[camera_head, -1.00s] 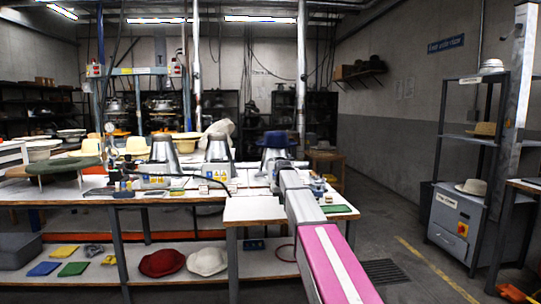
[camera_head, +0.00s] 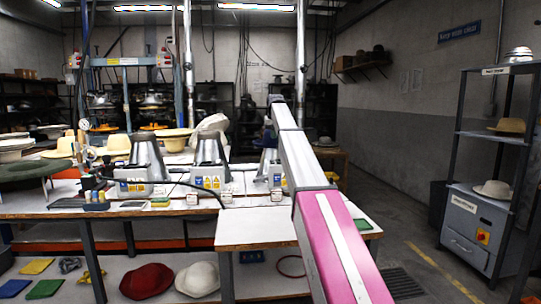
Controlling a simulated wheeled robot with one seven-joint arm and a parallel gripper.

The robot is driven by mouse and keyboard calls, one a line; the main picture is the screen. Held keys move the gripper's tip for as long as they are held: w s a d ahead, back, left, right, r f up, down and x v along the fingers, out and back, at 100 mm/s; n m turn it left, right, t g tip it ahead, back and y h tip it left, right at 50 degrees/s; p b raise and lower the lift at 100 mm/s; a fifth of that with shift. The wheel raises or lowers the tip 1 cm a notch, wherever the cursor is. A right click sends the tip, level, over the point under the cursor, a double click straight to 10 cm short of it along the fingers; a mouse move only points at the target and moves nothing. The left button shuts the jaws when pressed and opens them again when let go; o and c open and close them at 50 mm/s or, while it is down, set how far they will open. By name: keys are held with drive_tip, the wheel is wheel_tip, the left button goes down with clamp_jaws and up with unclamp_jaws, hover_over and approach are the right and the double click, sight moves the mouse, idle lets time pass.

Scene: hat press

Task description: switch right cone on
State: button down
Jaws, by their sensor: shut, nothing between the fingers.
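Several metal cones stand in a row on the white workbench (camera_head: 250,230), each on a grey base with labels. The right cone (camera_head: 266,158) is largely hidden behind my pink and grey arm. A piece of dark blue hat (camera_head: 268,136) shows on it, beside the arm. Its base (camera_head: 277,178) shows partly, with small labels; I cannot make out the state of its switch. My arm reaches up and away over the bench in front of the right cone. My gripper is hidden beyond the arm.
A green hat form (camera_head: 35,168) and tools crowd the bench's left. A red hat (camera_head: 147,281) and a white hat (camera_head: 198,279) lie on the lower shelf. A grey cabinet (camera_head: 476,228) and rack stand at right. The floor between is clear.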

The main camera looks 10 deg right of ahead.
drive_tip(key=shift+w+r, duration=0.55)
hover_over(272, 162)
drive_tip(key=w, duration=0.1)
wheel_tip(272, 162, down, 12)
drive_tip(key=shift+d+r, duration=0.1)
drive_tip(key=shift+r, duration=0.1)
drive_tip(key=shift+x, duration=0.95)
drive_tip(key=shift+s, duration=0.15)
drive_tip(key=shift+f, duration=0.1)
